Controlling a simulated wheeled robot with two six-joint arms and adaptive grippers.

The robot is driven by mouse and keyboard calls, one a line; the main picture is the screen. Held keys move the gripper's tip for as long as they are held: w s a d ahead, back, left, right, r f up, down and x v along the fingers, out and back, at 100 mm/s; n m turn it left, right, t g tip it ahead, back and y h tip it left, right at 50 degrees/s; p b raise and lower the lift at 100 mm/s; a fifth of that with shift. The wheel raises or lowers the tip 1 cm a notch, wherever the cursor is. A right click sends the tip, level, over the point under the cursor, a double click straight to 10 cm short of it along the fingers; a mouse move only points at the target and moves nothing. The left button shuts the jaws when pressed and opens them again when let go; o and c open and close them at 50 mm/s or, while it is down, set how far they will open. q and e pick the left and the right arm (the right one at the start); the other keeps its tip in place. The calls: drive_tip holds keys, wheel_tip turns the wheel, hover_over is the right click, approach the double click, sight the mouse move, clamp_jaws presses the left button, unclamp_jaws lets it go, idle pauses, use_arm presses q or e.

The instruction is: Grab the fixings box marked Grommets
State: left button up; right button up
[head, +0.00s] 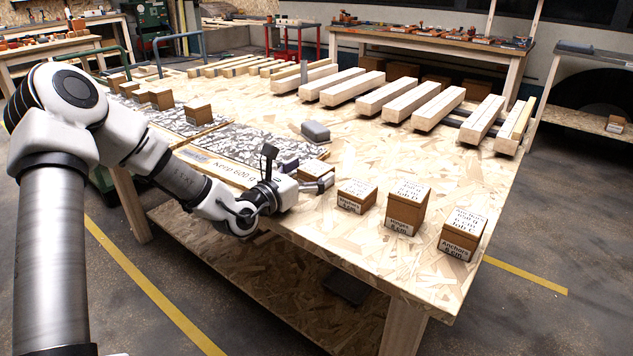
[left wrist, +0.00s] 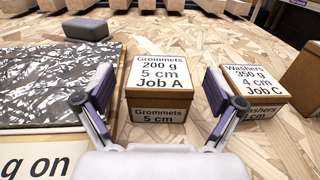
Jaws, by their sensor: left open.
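The Grommets box (left wrist: 160,75) is a small brown carton with a white label reading "Grommets 200 g 5 cm Job A" in the left wrist view. It stands upright on the table between the two fingers of my left gripper (left wrist: 158,92), which is open. Gaps show between the box and the fingers. In the head view, my left gripper (head: 319,184) is low at the table's near edge, and it partly hides the Grommets box (head: 314,168). My right gripper is not in view.
The Washers box (left wrist: 248,88) stands close to the right finger. Two more labelled boxes, one tall (head: 407,207) and one marked Anchors (head: 462,234), stand farther right. A grey block (head: 315,132) lies behind. A patterned board (left wrist: 55,80) lies to the left.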

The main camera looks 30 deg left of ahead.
use_arm(q)
drive_tip(key=shift+s, duration=0.1)
drive_tip(key=shift+c, duration=1.3)
drive_tip(key=c, duration=1.1)
drive_tip(key=shift+r, duration=0.1)
drive_tip(key=shift+c, duration=0.2)
